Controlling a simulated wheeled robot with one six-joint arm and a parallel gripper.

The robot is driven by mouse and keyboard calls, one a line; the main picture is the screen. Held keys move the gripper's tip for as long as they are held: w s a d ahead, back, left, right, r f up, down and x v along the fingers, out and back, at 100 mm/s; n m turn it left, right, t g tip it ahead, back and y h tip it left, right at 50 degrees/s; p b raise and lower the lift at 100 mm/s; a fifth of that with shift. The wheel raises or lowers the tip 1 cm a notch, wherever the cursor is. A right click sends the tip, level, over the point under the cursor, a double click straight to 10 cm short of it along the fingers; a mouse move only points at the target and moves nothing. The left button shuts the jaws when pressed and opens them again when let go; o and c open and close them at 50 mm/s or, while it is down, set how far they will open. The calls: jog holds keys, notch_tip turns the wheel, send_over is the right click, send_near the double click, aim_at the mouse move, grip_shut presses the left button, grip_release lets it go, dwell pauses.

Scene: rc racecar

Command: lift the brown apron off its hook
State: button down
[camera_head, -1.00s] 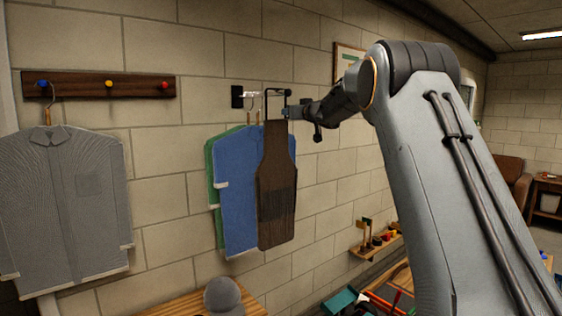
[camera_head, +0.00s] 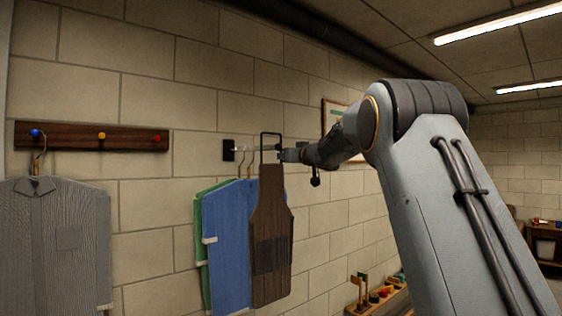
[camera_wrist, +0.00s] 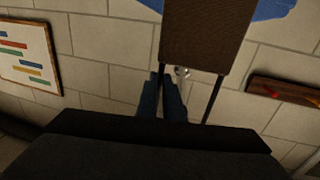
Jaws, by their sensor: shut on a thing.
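The brown apron (camera_head: 271,235) hangs in front of a blue garment, with its black neck strap (camera_head: 270,134) looped above it. My gripper (camera_head: 281,153) is at the right side of the strap. In the wrist view my gripper's fingers (camera_wrist: 163,92) are shut on one side of the strap, below the apron (camera_wrist: 205,35). The wall hook (camera_head: 240,149) is a metal rod on a black plate. The strap's top stands above the rod's level; the rod seems to run through the loop. The hook's round tip (camera_wrist: 182,71) shows between the straps in the wrist view.
Blue (camera_head: 228,250) and green (camera_head: 203,240) garments hang close behind the apron. A grey shirt (camera_head: 60,240) hangs from a wooden peg rack (camera_head: 90,136) at left. A framed picture (camera_head: 333,115) is on the wall behind my arm. A small shelf (camera_head: 380,299) stands out at lower right.

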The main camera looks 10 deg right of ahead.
jog(key=r+b+v, duration=0.1)
jog(key=v, duration=1.3)
jog(key=shift+s+r, duration=0.2)
jog(key=shift+r, duration=0.1)
jog(key=shift+r+p, duration=0.65)
jog(key=shift+r, duration=0.05)
jog(key=shift+d, duration=0.1)
jog(key=d+p+v, duration=0.1)
jog(key=p+v, duration=0.2)
jog(key=v, duration=0.5)
jog(key=shift+d, duration=0.45)
dwell(0.4)
jog(key=shift+s, duration=0.1)
